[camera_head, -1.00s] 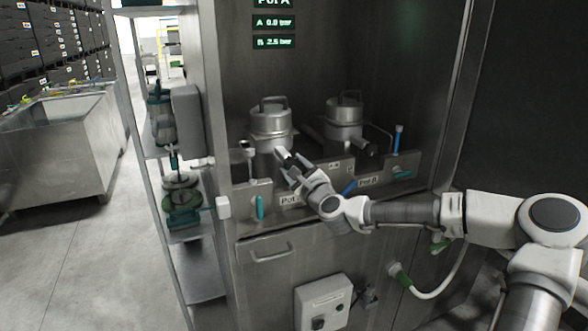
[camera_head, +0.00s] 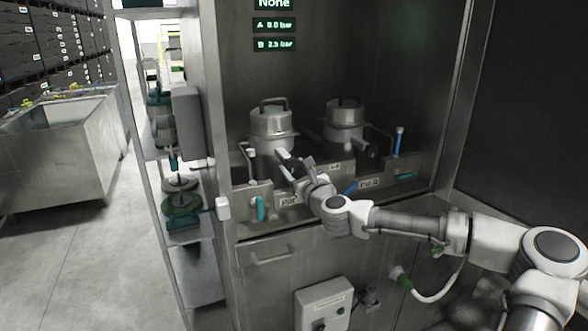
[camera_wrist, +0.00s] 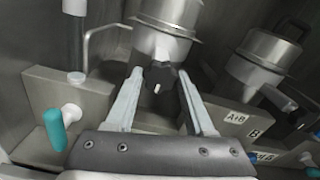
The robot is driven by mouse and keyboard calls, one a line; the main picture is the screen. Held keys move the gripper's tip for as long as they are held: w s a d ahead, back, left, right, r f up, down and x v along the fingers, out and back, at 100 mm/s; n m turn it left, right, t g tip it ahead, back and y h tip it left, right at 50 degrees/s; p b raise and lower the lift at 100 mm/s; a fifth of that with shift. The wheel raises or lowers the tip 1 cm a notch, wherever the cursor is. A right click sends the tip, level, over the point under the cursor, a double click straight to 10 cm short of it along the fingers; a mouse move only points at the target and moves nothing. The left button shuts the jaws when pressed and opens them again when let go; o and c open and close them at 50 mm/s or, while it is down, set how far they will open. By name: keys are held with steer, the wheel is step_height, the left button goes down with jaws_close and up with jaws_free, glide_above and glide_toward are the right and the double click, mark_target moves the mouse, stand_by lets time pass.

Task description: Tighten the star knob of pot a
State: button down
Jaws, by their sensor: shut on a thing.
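Pot A, the left steel pot with a lid and handle (camera_head: 270,122), stands in the cabinet bay. It also shows at the top of the wrist view (camera_wrist: 165,40). Its dark star knob (camera_wrist: 161,76) is on the pot's front. My gripper (camera_wrist: 158,78) has one finger on each side of the knob and is shut on it. In the head view my gripper (camera_head: 284,156) hides the knob, coming in from the lower right.
Pot B (camera_head: 344,118) stands to the right with its own dark knob. A teal handle (camera_head: 260,208) is at lower left and a blue handle (camera_head: 350,187) between the pots. The display (camera_head: 274,24) reads None, A 0.0 bar, B 2.5 bar. A shelf rack (camera_head: 183,200) stands left.

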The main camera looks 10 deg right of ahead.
steer(key=shift+c, duration=1.3)
jaws_free()
steer(key=shift+s, duration=0.1)
steer(key=s+d, duration=0.3)
steer(key=s, duration=1.4)
steer(key=shift+d, duration=0.2)
